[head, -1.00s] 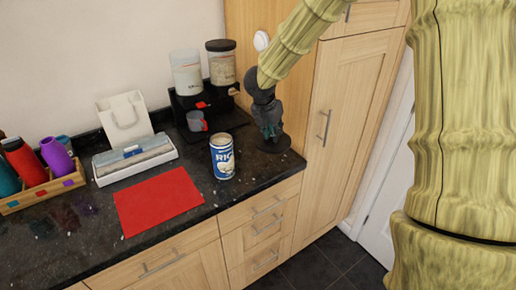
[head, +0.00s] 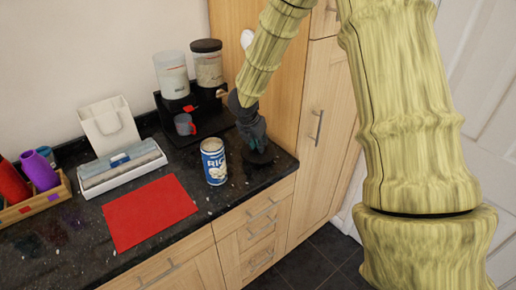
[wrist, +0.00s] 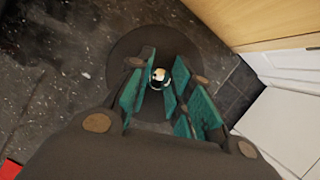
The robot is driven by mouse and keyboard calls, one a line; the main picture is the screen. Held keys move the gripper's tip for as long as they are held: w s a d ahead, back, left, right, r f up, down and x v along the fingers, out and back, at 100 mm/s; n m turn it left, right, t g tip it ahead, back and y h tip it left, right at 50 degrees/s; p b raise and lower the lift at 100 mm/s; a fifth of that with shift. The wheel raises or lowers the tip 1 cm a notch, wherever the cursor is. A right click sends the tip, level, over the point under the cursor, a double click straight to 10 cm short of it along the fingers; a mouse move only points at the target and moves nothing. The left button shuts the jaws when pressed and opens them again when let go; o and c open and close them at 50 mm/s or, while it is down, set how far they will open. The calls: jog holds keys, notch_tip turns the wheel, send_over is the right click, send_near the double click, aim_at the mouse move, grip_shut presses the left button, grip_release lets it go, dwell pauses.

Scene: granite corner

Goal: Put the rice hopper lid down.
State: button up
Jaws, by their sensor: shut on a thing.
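The rice hopper lid (head: 260,157) is a dark round disc at the right end of the black counter, in front of the wooden panel. In the wrist view the lid (wrist: 125,45) lies below the fingers, with a small pale-topped knob between them. My gripper (head: 256,146) is shut on the lid and points down. The lid is at or very close to the counter; I cannot tell whether it touches. The dispenser (head: 183,122) stands behind to the left. Its left hopper (head: 172,78) shows no dark lid; its right hopper (head: 208,68) has one.
A blue rice can (head: 214,164) stands just left of the lid. A cup (head: 185,125) sits at the dispenser. The counter's front edge is near.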

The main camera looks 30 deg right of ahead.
aim_at(256, 146)
notch_tip(256, 146, down, 3)
jog(key=shift+w+r, duration=0.1)
jog(key=shift+w, duration=0.05)
jog(key=shift+f, duration=0.2)
jog(key=o, duration=0.9)
jog(key=shift+o, duration=0.2)
jog(key=shift+r, duration=0.15)
jog(key=b+v, duration=0.1)
jog(key=v, duration=1.1)
